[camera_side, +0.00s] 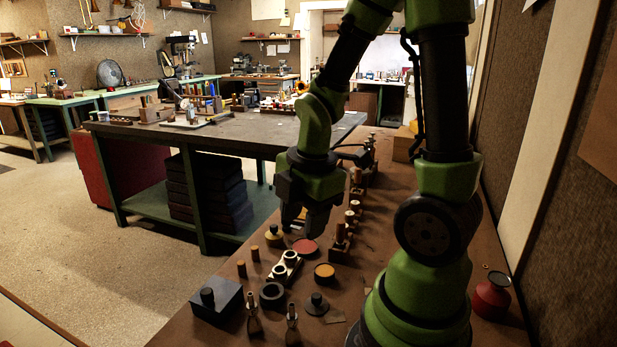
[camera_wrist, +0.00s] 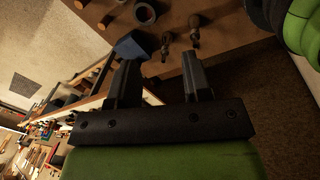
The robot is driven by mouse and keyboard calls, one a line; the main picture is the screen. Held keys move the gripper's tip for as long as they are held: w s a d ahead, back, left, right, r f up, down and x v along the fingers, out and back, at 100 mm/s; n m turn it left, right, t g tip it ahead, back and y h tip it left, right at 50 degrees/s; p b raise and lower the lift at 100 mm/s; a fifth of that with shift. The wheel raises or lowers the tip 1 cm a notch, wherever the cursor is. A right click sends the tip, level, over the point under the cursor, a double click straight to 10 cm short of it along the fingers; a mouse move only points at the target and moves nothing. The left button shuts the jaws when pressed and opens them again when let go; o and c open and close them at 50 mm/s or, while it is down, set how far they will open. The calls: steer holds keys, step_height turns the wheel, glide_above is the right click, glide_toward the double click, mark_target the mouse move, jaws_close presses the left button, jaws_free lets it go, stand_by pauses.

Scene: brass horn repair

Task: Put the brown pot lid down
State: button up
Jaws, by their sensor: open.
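My gripper (camera_side: 307,226) is over the brown bench, its fingers pointing down and apart. It also shows in the wrist view (camera_wrist: 158,66), with nothing between the fingers. Two knobbed lids sit on the bench: a dark grey one (camera_side: 316,304) at the front and a yellowish-brown one (camera_side: 274,236) left of the gripper. I cannot tell which is the brown pot lid. Two low round pots stand near them, one with a red top (camera_side: 305,248) just below the gripper and one with an orange-brown top (camera_side: 324,272). The gripper appears clear of both lids.
A dark box with a knob (camera_side: 216,300), a black ring (camera_side: 272,296) and two small nozzled pieces (camera_side: 292,325) crowd the front. A block with pale rings (camera_side: 285,267) lies between the lids. Wooden pegs (camera_side: 352,215) line the back. A red pot (camera_side: 491,297) stands far right.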

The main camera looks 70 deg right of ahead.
steer(key=s+a+r+m+t+y, duration=0.1)
steer(key=s+a+r+m+t, duration=0.1)
steer(key=a+r+m, duration=0.2)
steer(key=s+a+r+m+t+y, duration=0.1)
steer(key=s+a+r+m+t, duration=0.1)
steer(key=a+r+m, duration=0.3)
step_height(320, 180, up, 4)
steer(key=m+t, duration=0.1)
steer(key=m, duration=0.7)
